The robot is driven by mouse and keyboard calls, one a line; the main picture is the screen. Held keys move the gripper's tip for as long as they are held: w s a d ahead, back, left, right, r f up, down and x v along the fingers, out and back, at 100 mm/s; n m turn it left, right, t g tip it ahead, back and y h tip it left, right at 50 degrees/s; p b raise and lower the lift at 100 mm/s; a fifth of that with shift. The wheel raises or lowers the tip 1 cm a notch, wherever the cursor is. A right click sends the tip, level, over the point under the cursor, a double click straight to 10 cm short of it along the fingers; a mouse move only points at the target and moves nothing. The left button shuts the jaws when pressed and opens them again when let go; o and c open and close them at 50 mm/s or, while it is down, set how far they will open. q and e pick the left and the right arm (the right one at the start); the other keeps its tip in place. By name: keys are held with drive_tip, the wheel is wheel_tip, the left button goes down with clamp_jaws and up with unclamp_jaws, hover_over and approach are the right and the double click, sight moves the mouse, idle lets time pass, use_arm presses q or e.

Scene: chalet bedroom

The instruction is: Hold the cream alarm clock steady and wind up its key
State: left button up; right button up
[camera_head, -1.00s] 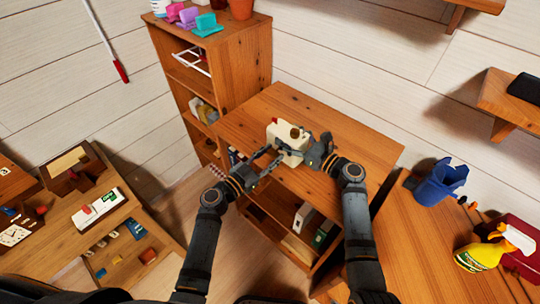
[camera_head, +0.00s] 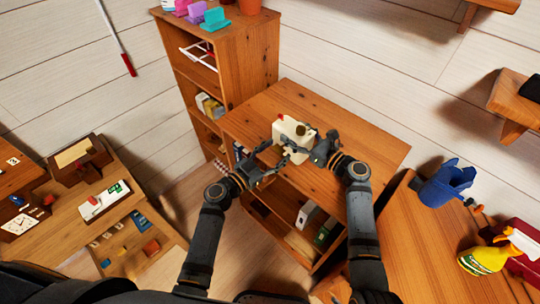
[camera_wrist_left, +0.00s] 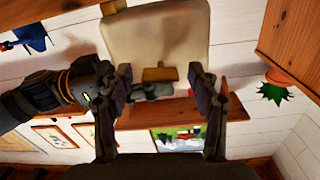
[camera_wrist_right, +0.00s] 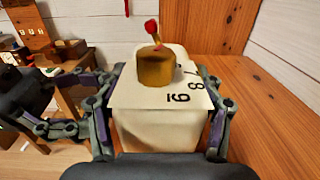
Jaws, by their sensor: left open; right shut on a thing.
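My left gripper (camera_head: 276,156) is open at the clock's near side. In the left wrist view, its fingers (camera_wrist_left: 160,90) stand apart on either side of the small brass-brown key (camera_wrist_left: 160,74), with gaps between. The key is hidden in the head view.
Bare desk top (camera_head: 345,165) lies right of the clock. A tall bookcase (camera_head: 247,60) stands behind to the left. A low cluttered table (camera_head: 65,235) is at left.

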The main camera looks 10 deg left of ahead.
use_arm(q)
drive_tip(key=v, duration=1.1)
drive_tip(key=shift+s+a, duration=0.25)
drive_tip(key=shift+s, duration=0.1)
use_arm(e)
drive_tip(key=o, duration=1.6)
drive_tip(key=shift+o, duration=0.2)
drive_tip(key=v, duration=1.2)
